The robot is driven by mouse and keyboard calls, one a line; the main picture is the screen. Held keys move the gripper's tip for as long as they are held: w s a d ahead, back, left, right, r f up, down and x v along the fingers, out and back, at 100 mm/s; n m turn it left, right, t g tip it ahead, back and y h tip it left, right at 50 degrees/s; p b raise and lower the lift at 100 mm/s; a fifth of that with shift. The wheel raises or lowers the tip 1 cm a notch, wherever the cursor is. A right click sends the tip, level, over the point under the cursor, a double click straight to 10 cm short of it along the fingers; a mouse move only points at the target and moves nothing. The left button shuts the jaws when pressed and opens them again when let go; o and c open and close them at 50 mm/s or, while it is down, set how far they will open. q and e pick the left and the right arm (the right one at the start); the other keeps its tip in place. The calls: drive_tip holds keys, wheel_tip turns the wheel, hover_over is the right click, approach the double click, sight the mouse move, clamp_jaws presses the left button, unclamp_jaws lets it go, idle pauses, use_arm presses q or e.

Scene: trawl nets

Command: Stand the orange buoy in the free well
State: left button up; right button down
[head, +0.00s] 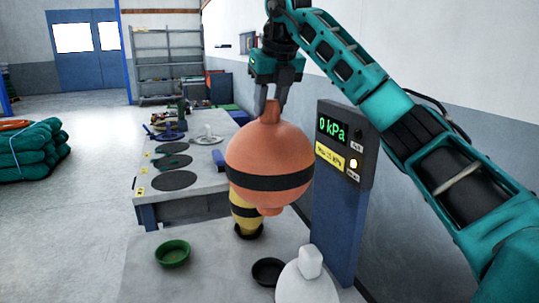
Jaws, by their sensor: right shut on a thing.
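My right gripper (272,100) is shut on the neck of the orange buoy (265,150). The buoy is round with a black band and hangs upright, neck up, with a small stub at its lower end. A yellow buoy (246,213) with dark bands stands partly hidden behind it, its lower end in a dark round well (249,233). A second dark round well (264,272) lies nearer, below the orange buoy and to its front; it looks empty, and the white object covers part of its right edge. My left gripper is not in view.
A gauge post (340,190) reading 0 kPa stands close on the right. A white capped object (308,284) is at the front. A green bowl (173,252) sits left on the pale surface. A bench (205,185) with dark discs is behind. Green net bundles (28,150) lie far left.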

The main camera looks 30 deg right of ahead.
wheel_tip(320, 180, down, 18)
drive_tip(key=b, duration=0.5)
drive_tip(key=shift+s+r+b, duration=0.1)
drive_tip(key=shift+r+b, duration=0.05)
drive_tip(key=shift+b, duration=0.2)
drive_tip(key=shift+f+b, duration=0.45)
drive_tip(key=shift+f, duration=0.7)
